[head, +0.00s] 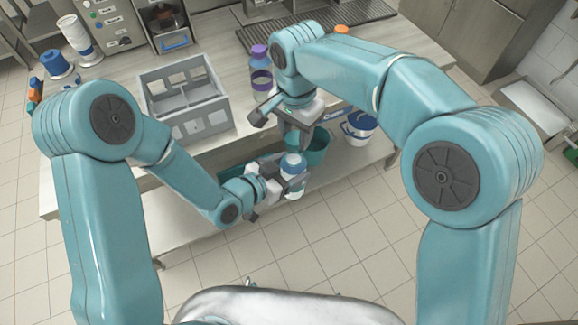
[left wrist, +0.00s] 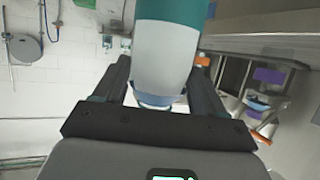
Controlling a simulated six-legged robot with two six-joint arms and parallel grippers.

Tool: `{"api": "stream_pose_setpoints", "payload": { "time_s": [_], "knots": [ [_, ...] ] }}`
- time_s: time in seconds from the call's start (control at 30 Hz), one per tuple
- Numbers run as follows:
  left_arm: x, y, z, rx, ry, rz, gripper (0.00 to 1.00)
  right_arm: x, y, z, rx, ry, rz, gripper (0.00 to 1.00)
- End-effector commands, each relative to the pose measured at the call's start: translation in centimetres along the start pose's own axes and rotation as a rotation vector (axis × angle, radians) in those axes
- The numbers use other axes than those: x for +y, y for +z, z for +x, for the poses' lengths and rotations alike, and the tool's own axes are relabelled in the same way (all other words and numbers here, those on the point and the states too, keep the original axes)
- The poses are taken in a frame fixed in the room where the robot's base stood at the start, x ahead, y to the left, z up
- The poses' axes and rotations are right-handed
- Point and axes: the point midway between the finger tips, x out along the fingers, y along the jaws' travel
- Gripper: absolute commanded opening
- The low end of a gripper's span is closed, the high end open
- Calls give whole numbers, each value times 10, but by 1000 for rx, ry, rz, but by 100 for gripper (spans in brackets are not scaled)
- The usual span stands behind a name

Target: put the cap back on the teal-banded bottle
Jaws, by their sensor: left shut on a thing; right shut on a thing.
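A pale bottle (head: 296,190) with a blue upper part is between the fingers of my left gripper (head: 281,182), which is shut on it in front of the workbench. In the left wrist view, a pale grey body with a teal band (left wrist: 165,55) stands large between the two dark fingers of my left gripper (left wrist: 157,98). My right gripper (head: 284,118) is just above the bottle in the head view, pointing down. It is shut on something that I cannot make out. The cap is not clearly visible, and I cannot tell whether it touches the bottle.
A grey divided crate (head: 184,122) stands on the workbench left of the grippers. A purple-capped bottle (head: 260,72) stands behind them. Below the bench top are a teal tub (head: 318,150) and a blue and white container (head: 358,128). The tiled floor in front is clear.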

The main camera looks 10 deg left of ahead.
Motion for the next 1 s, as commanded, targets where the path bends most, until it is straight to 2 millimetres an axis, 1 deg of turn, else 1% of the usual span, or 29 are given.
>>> {"api": "stream_pose_setpoints", "payload": {
  "time_s": [0.1, 0.3, 1.0],
  "knots": [
    [0, -1, 0, 3, -1, 1, 0, 1, 0, 13, -1, 3, 0, 11],
    [0, -1, 0, 3, -1, 1, 0, 0, 0, 24, -1, 1, 1, 11],
    [0, -1, 0, 3, -1, 1, 0, 1, 1, 25, 0, 6, 1, 11]
  ]
}}
